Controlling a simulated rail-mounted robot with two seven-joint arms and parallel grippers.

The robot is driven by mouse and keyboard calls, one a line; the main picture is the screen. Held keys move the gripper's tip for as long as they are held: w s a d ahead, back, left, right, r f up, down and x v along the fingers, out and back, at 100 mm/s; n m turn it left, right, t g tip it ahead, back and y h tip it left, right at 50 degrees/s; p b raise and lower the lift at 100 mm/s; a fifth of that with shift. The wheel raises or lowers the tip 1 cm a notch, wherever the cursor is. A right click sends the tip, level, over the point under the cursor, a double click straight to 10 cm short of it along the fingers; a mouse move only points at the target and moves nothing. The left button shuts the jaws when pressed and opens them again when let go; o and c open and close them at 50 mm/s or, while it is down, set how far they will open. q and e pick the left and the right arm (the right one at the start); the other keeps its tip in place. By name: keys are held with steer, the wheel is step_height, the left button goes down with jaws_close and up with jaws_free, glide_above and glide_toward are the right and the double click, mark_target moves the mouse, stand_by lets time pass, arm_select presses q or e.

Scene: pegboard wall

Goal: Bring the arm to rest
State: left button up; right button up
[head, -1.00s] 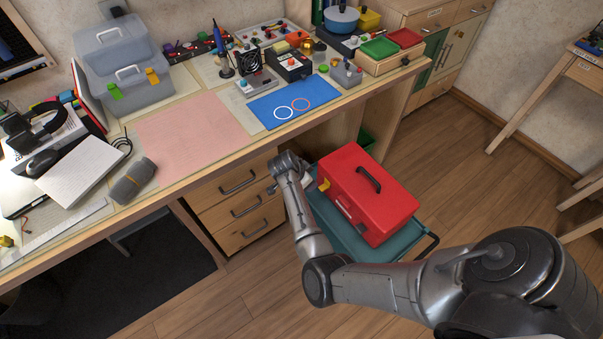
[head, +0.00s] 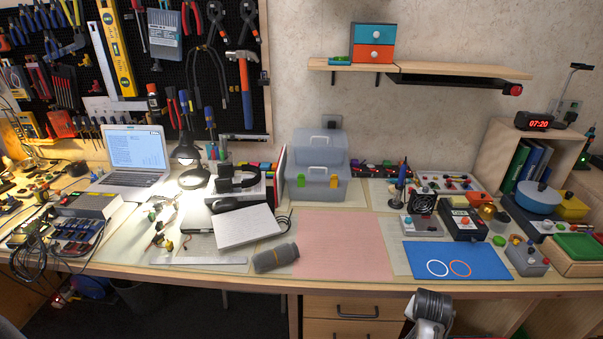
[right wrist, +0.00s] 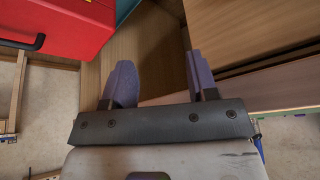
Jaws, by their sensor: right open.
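My right gripper (right wrist: 160,72) shows in the right wrist view with its two purple-grey fingers wide apart. Nothing is between the fingers. In the head view, only a grey end part of my right arm (head: 430,310) shows at the bottom edge, in front of the desk drawers (head: 350,310). Its fingers cannot be made out there. My left gripper and arm are not in view.
A red toolbox (right wrist: 60,25) is at the upper left of the right wrist view, apart from the fingers. The long desk (head: 190,272) is crowded with tools, a laptop (head: 137,150) and electronics. A pink mat (head: 342,245) on it is clear.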

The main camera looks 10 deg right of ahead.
steer(key=a+r+n+t+p, duration=0.1)
steer(key=a+r+n+t, duration=0.3)
steer(key=r, duration=0.7)
steer(key=s+a+r+n+t+y+p, duration=0.2)
steer(key=s+a+r+n+p, duration=0.35)
steer(key=s+a, duration=0.4)
steer(key=s+a+f+n+g+y+p, duration=0.1)
steer(key=s+a+f+n+g+p, duration=0.2)
steer(key=s, duration=0.8)
steer(key=s+a+f+n+g+y+p, duration=0.1)
steer(key=s+a+f+g+p, duration=0.3)
steer(key=s, duration=0.7)
step_height(320, 180, up, 38)
steer(key=t+p, duration=0.1)
steer(key=p, duration=3.6)
steer(key=shift+w+a+f+m+p, duration=0.15)
steer(key=shift+w+a+m+p, duration=0.2)
steer(key=shift+a+p, duration=0.05)
